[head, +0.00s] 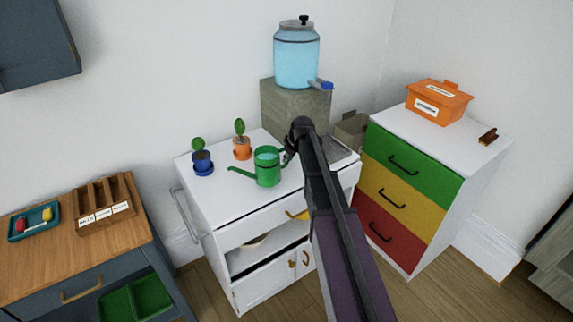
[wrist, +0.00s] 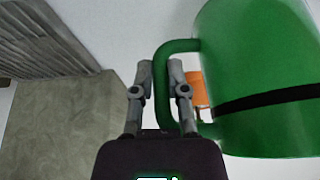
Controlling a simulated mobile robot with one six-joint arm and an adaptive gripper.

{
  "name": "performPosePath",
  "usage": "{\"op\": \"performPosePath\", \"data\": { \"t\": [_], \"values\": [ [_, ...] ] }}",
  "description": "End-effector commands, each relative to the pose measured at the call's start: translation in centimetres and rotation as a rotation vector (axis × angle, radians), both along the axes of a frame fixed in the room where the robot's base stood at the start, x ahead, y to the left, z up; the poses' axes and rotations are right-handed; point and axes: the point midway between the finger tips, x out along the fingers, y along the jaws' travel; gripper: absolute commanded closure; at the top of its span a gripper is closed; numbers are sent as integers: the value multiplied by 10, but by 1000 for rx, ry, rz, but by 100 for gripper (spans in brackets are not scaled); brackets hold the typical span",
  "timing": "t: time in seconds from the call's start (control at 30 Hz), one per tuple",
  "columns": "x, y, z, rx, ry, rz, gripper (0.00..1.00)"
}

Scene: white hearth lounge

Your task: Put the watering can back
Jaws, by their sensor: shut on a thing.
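In the wrist view my gripper (wrist: 162,75) is shut on the can's handle (wrist: 163,95), one finger on each side. The can's green body (wrist: 255,70) with a black band fills the right of that view.
Potted plants in a blue pot (head: 202,163) and an orange pot (head: 242,149) stand close behind the can. A water dispenser (head: 297,58) stands on a grey block (head: 282,108), with a slatted tray (head: 342,152) nearby. A coloured drawer unit (head: 398,180) is at right, a wooden-topped cabinet (head: 70,250) at left.

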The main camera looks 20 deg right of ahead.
Motion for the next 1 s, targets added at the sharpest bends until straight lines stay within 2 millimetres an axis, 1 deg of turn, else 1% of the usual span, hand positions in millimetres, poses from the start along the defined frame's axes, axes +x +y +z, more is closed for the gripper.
{"op": "performPosePath", "data": {
  "t": [0.37, 0.47, 0.6, 0.7, 1.0],
  "values": [
    [2, 1, 0, 2, 0, 0, 100],
    [5, 1, 0, 2, 0, 0, 100],
    [19, 1, -2, 2, 0, 0, 100],
    [14, 1, -12, 2, 0, 0, 100],
    [14, 1, -33, 2, 0, 0, 100]
  ]
}}
